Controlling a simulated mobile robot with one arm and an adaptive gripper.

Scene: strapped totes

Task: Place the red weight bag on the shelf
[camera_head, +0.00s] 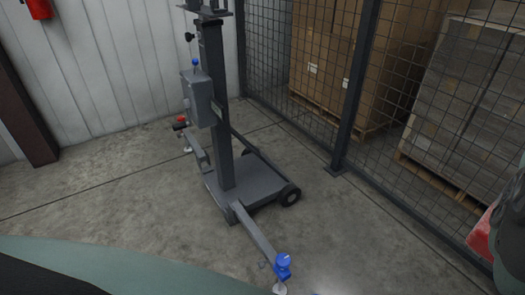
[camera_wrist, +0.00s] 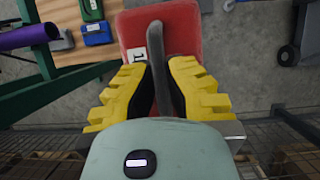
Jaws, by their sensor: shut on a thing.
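The red weight bag (camera_wrist: 186,28) is in the upper middle of the wrist view, with a dark grey strap handle and a white label. My gripper (camera_wrist: 158,76) has yellow ridged fingers shut on the strap, with the bag beyond them. In the head view a red piece at the right edge (camera_head: 482,238) looks like part of the bag, mostly cut off. A green-framed wooden shelf (camera_wrist: 72,75) shows at the left of the wrist view, beside the bag. Blue and green cases (camera_wrist: 96,30) and a purple tube (camera_wrist: 25,37) are at it.
A grey wheeled stand (camera_head: 225,185) with blue-knobbed feet stands on the concrete floor (camera_head: 90,215). A wire mesh fence (camera_head: 345,130) runs along the right, with stacked cartons on pallets behind it. Open floor lies left of the stand.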

